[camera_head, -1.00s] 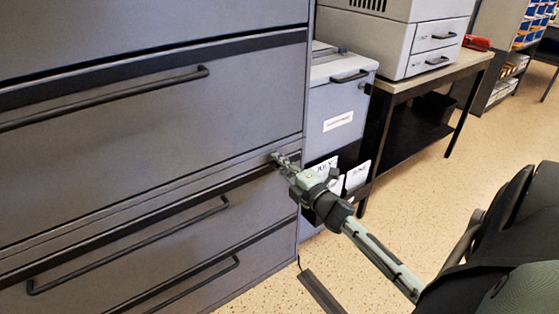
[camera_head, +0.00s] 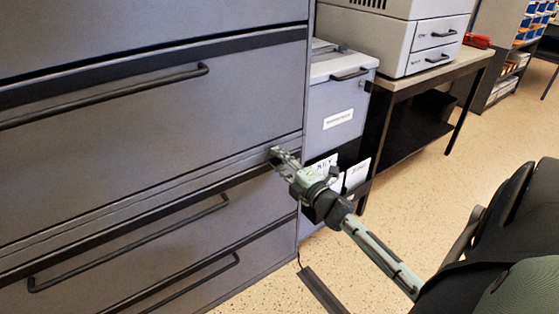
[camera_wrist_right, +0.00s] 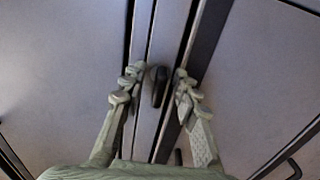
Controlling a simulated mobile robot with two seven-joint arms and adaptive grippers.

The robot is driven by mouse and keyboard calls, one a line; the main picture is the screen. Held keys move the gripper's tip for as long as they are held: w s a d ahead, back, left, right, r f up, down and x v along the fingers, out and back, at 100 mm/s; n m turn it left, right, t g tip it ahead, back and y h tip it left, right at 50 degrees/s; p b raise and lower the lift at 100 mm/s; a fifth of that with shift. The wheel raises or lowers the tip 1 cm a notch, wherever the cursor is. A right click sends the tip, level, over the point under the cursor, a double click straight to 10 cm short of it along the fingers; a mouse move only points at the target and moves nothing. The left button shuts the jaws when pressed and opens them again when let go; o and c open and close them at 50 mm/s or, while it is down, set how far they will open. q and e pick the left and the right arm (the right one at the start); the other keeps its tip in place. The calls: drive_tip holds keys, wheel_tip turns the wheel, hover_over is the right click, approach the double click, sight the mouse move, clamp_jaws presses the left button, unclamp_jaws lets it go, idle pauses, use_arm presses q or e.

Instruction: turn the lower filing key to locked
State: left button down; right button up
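The grey filing cabinet (camera_head: 130,130) fills the left of the head view. My right gripper (camera_head: 277,156) reaches its right edge, at the narrow strip between two drawers. In the right wrist view, a small dark key (camera_wrist_right: 158,84) stands on that strip, its bow roughly upright in the picture. The fingers of my right gripper (camera_wrist_right: 156,92) are open on either side of the key, with a gap to each side. In the head view the gripper hides the key. My left gripper is not in view.
A lower grey cabinet (camera_head: 340,92) with a white label stands right of the filing cabinet. Beyond it a printer (camera_head: 405,35) rests on a table (camera_head: 440,75). Long drawer handles (camera_head: 130,245) stick out from the cabinet front. Speckled floor (camera_head: 420,190) lies open at the right.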

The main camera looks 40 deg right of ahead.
drive_tip(key=s+a, duration=0.1)
drive_tip(key=s, duration=1.1)
drive_tip(key=s+a+f+m+g+h, duration=0.1)
drive_tip(key=s+a+f+m+g, duration=0.1)
drive_tip(key=f+m+g, duration=0.35)
drive_tip(key=s+a+f+m+g+h, duration=0.2)
drive_tip(key=f+m, duration=0.4)
drive_tip(key=f, duration=0.2)
drive_tip(key=s+a+f+m+g+y, duration=0.3)
drive_tip(key=s+a+f+g, duration=0.4)
drive_tip(key=s+a, duration=0.3)
drive_tip(key=shift+s+a+f+m, duration=0.25)
drive_tip(key=shift+a+f+m, duration=0.15)
drive_tip(key=shift+a, duration=0.45)
drive_tip(key=shift+g, duration=0.25)
